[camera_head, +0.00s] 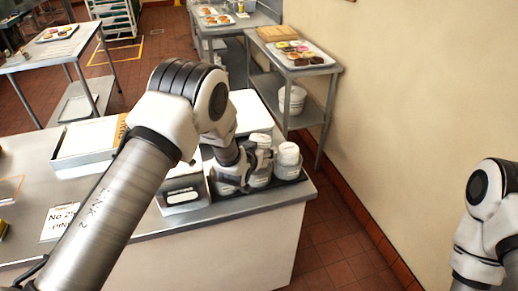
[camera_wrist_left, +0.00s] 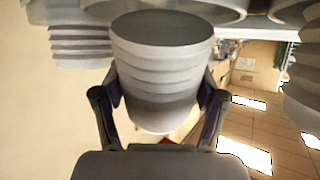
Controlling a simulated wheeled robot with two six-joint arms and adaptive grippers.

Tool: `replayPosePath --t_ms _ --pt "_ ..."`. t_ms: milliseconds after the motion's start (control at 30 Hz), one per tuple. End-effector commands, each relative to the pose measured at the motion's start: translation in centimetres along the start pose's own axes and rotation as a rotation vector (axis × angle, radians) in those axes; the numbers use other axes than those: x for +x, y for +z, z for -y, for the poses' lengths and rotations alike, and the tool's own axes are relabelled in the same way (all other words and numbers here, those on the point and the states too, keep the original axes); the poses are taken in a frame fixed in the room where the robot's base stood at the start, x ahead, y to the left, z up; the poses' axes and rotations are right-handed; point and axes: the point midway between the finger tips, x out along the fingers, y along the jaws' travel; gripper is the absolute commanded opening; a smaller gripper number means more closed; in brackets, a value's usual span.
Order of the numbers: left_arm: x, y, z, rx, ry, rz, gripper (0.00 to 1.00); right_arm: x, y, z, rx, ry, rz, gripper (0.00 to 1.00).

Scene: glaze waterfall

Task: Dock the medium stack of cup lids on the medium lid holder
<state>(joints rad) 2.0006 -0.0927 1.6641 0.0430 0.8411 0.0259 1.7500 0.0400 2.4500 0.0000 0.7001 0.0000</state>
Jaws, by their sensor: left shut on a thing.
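In the left wrist view a white ribbed stack of cup lids (camera_wrist_left: 160,75) stands between the two fingers of my left gripper (camera_wrist_left: 160,105). The fingers press on its sides, so the gripper is shut on it. In the head view my left gripper (camera_head: 245,168) is low among white lid stacks on a dark tray at the counter's end. The arm partly hides the held stack there. One stack (camera_head: 288,160) stands to the gripper's right. I cannot tell which size is held or make out the medium lid holder clearly. Only links of my right arm show; its gripper is out of frame.
Other ribbed stacks stand close on both sides in the wrist view, left (camera_wrist_left: 80,45) and right (camera_wrist_left: 303,90). A dark tray (camera_head: 292,183) lies near the counter's right edge. A boxy container (camera_head: 182,194) is left of the gripper. Wall and open floor lie to the right.

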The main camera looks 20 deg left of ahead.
Motion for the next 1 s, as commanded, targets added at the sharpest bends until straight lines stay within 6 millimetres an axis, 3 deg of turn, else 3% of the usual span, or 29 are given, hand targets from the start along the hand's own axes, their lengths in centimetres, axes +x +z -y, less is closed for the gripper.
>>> replayPosePath --t_ms 1000 --pt "0.5 1.1 0.0 0.000 0.000 -0.001 0.05 1.1 0.0 0.0 0.000 0.000 0.000 0.40"
